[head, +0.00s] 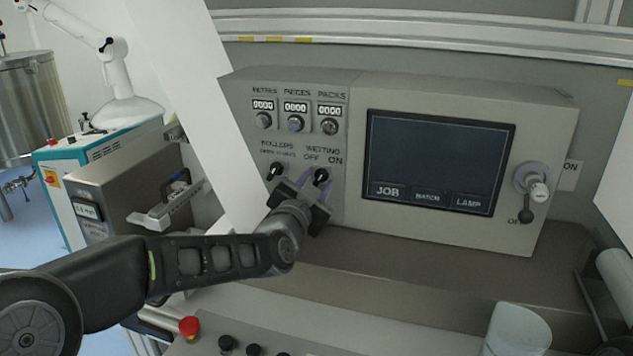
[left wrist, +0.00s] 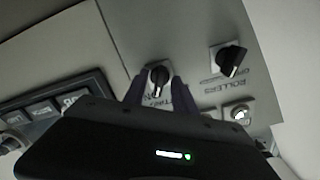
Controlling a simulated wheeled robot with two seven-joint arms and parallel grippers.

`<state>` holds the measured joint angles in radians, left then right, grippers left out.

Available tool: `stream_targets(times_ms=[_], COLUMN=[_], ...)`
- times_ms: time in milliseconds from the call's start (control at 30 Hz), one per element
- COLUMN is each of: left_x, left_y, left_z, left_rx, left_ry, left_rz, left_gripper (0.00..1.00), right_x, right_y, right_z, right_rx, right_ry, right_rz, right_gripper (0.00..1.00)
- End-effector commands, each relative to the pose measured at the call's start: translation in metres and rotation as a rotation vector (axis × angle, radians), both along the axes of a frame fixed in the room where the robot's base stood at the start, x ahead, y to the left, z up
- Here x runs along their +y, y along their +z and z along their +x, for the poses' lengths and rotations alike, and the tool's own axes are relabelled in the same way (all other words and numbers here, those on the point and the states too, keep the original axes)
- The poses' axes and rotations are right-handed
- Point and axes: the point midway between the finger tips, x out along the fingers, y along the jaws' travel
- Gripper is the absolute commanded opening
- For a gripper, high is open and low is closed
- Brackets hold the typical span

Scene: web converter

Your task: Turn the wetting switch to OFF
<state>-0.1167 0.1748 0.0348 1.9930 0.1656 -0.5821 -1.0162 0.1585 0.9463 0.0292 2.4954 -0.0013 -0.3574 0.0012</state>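The wetting switch (head: 321,175) is a small black knob on the grey panel, under the labels OFF on the left and ON on the right. It also shows in the left wrist view (left wrist: 158,77). Its exact pointing direction is hard to tell; in the head view it seems to lean toward ON. My left gripper (head: 317,185) is at the panel, with one finger on each side of the knob. In the left wrist view the fingers (left wrist: 158,92) look apart, with narrow gaps beside the knob. My right gripper is not in view.
The rollers switch (head: 276,171) sits just left of the wetting switch. Counters with knobs (head: 296,123) are above. A dark screen (head: 437,160) is to the right, then a rotary handle (head: 533,187). A slanted white panel (head: 200,100) stands close left of the switches. A red button (head: 189,326) is below.

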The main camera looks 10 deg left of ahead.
Motion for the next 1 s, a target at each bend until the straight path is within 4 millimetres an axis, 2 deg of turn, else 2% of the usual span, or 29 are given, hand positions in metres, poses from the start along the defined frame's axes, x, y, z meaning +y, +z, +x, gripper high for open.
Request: stream_targets(times_ms=[100, 500, 1000], left_x=[0.0, -0.0002, -0.0003], left_y=[-0.0001, -0.0002, -0.0006], left_z=[-0.0003, -0.0005, -0.0005], left_rx=[0.0, 0.0, 0.001], left_ry=[0.0, 0.0, -0.001], left_rz=[0.0, 0.0, -0.003], left_gripper=[0.32, 0.0, 0.0], right_x=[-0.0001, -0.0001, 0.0], right_y=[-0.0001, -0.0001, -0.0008], right_z=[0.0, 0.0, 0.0], right_rx=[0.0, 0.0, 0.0], right_ry=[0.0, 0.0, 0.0], right_rz=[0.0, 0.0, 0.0], right_gripper=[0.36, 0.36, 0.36])
